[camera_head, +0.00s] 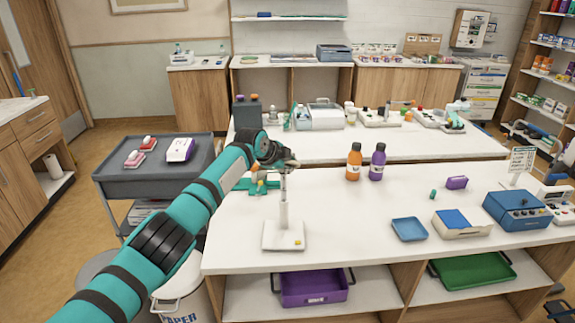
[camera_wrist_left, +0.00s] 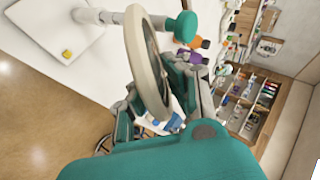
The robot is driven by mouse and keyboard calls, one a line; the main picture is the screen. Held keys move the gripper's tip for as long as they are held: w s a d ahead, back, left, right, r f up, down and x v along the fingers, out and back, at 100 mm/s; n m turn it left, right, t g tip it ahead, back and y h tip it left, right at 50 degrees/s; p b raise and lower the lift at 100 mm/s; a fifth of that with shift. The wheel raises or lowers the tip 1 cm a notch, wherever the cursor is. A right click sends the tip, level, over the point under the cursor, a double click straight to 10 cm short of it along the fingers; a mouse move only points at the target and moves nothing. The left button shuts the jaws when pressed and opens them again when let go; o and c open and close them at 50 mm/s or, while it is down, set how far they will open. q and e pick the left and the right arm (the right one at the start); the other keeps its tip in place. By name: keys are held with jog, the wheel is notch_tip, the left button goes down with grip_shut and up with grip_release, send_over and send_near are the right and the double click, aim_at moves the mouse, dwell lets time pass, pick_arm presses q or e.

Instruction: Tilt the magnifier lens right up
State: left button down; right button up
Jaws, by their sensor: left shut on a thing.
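The magnifier stands on the table, with a white square base (camera_head: 284,236) and an upright pale post (camera_head: 284,203). Its base also shows at the upper left of the left wrist view (camera_wrist_left: 45,30). Its round lens has a cream rim (camera_wrist_left: 146,65), seen nearly edge-on in the wrist view. My left gripper (camera_head: 284,162) is at the post's top, shut on the lens rim, with its fingers around the rim's lower part. The gripper hides much of the lens in the head view, so its exact tilt is hard to tell. My right gripper is not in view.
A teal item (camera_head: 262,187) lies just behind the magnifier. Orange (camera_head: 354,163) and purple (camera_head: 377,163) bottles stand to the right. A blue tray (camera_head: 409,229) and a blue device (camera_head: 517,211) are farther right. The tabletop between the magnifier and blue tray is clear.

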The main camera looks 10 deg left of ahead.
pick_arm(q)
jog(key=c, duration=1.4)
grip_release()
jog(key=shift+d+f, duration=0.1)
jog(key=shift+c, duration=0.2)
jog(key=shift+o, duration=0.4)
jog(key=shift+w, duration=0.1)
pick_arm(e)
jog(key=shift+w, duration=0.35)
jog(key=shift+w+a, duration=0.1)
pick_arm(q)
jog(key=v, duration=1.2)
jog(key=shift+f, duration=0.1)
